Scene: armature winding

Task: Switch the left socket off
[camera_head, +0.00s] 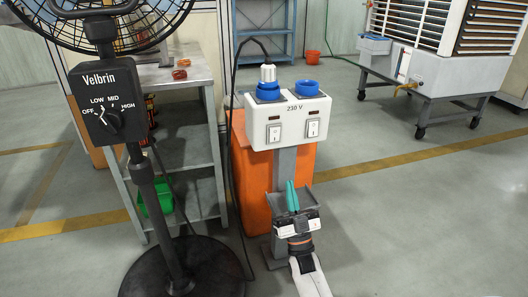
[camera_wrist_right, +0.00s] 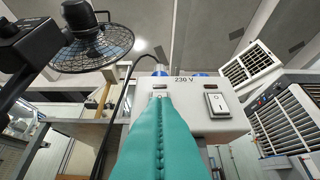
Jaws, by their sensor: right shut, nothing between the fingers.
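The white socket box (camera_head: 290,119) marked 230 V stands on a grey post and has two blue sockets on top. A pale plug (camera_head: 268,73) with a black cable sits in the left socket (camera_head: 268,91); the right socket (camera_head: 307,88) has no plug. The left switch (camera_head: 275,132) and right switch (camera_head: 313,128) are white rockers on the front. My right gripper (camera_head: 292,194) is shut, its teal fingers pointing up, below the box in the head view. In the right wrist view the fingertips (camera_wrist_right: 160,92) overlap the left switch and mostly hide it; contact cannot be told. My left gripper is not in view.
A black Velbrin fan (camera_head: 97,100) stands at the left, with its round base on the floor. A grey shelf table (camera_head: 180,153) is behind it. An orange block (camera_head: 252,185) is behind the post. A wheeled cooler (camera_head: 440,50) stands at the back right. The right floor is clear.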

